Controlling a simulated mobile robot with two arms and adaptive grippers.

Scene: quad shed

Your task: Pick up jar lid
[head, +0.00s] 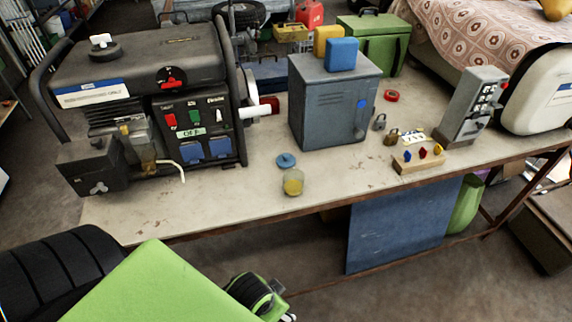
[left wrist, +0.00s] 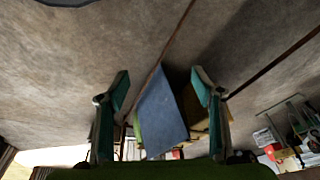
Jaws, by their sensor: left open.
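The jar lid (head: 286,160) is a small blue disc with a knob, lying flat on the workbench just behind the glass jar. The jar (head: 293,183) stands near the front edge with something yellow in it, and its top is uncovered. My left gripper (left wrist: 160,88) is open and empty in the left wrist view, its two teal-padded fingers spread apart over a view of floor and a blue panel. The lid does not show in that view. My right gripper is in neither view.
The workbench (head: 232,205) holds a generator (head: 150,100) at left and a grey metal box (head: 330,105) behind the lid. Padlocks (head: 390,138), a small wooden block (head: 418,160) and a keypad unit (head: 470,105) stand to the right.

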